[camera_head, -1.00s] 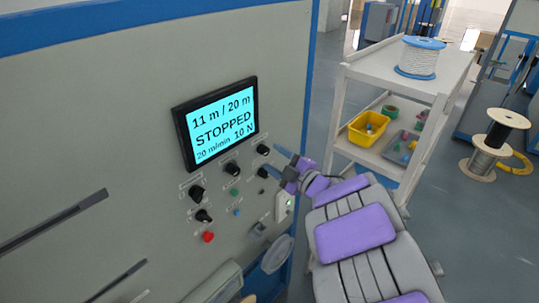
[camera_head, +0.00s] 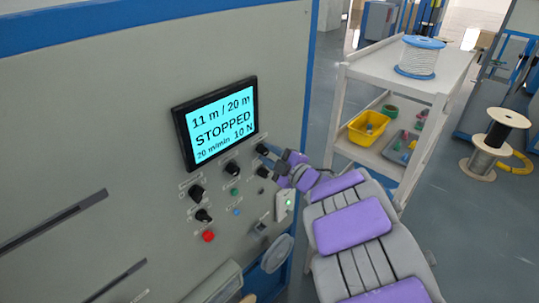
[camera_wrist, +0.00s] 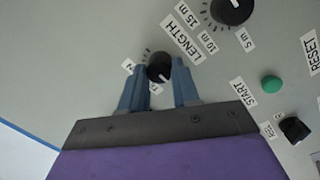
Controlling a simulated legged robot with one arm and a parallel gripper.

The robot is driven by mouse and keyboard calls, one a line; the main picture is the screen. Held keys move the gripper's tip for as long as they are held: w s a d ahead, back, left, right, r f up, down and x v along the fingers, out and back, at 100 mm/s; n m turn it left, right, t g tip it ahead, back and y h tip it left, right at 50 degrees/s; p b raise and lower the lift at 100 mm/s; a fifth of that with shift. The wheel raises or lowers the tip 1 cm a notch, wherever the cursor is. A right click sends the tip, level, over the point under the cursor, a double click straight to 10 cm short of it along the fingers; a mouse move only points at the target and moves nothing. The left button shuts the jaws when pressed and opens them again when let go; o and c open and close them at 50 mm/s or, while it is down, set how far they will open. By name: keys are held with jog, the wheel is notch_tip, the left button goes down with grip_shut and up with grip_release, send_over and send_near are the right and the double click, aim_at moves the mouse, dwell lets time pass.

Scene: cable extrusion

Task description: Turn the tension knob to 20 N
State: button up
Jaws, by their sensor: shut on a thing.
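The small black knob (camera_wrist: 158,68) with a white pointer line sits between my gripper's blue fingers in the wrist view. Tick marks ring it, and its labels are mostly hidden by the fingers. In the head view, my gripper (camera_head: 267,157) is at the upper right knob (camera_head: 262,149) of the panel, shut on it. The fingers (camera_wrist: 160,78) also show in the wrist view, one on each side of the knob. The screen (camera_head: 222,122) reads 11 m / 20 m, STOPPED, 20 m/min and 10 N.
The LENGTH knob (camera_wrist: 232,10), green START button (camera_wrist: 271,84) and another black control (camera_wrist: 295,129) are close by in the wrist view. A red button (camera_head: 208,236) is lower on the panel. A white cart (camera_head: 392,68) stands to the right.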

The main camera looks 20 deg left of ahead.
grip_shut()
jog(key=shift+m+p, duration=0.3)
jog(key=shift+p, duration=0.15)
jog(key=m+p, duration=0.1)
jog(key=p, duration=0.1)
jog(key=m+p, duration=0.3)
jog(key=p, duration=0.1)
jog(key=shift+r, duration=0.25)
jog(key=m+g+p, duration=0.1)
jog(key=m+p, duration=0.4)
jog(key=p, duration=0.2)
jog(key=shift+h+p, duration=0.3)
jog(key=shift+f+m+p, duration=0.15)
jog(key=shift+m+p, duration=0.6)
jog(key=shift+m, duration=0.05)
jog(key=shift+w, duration=0.1)
